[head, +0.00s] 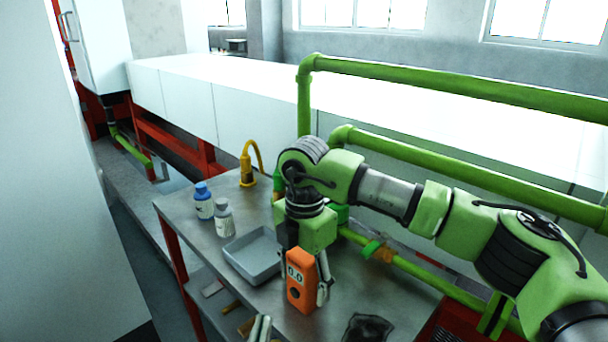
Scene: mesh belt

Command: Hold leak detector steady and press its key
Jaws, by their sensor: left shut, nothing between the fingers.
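The leak detector (301,281) is an orange box with a pale display reading 0.0 and a dark round key below it. It is upright, slightly tilted, over the grey metal table. My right gripper (308,268) comes down from above and is shut on the detector; one metal finger shows along its right side, and the other is mostly hidden. I cannot tell whether the detector's base touches the table. My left gripper (260,327) shows only as pale fingertips at the bottom edge, shut and empty, left of and below the detector, apart from it.
A grey tray (250,275) lies left of the detector. A blue bottle (204,203) and a white bottle (224,220) stand behind it, with a yellow hooked object (247,168) farther back. A black crumpled item (368,328) lies at front right. Green pipes (440,80) run behind.

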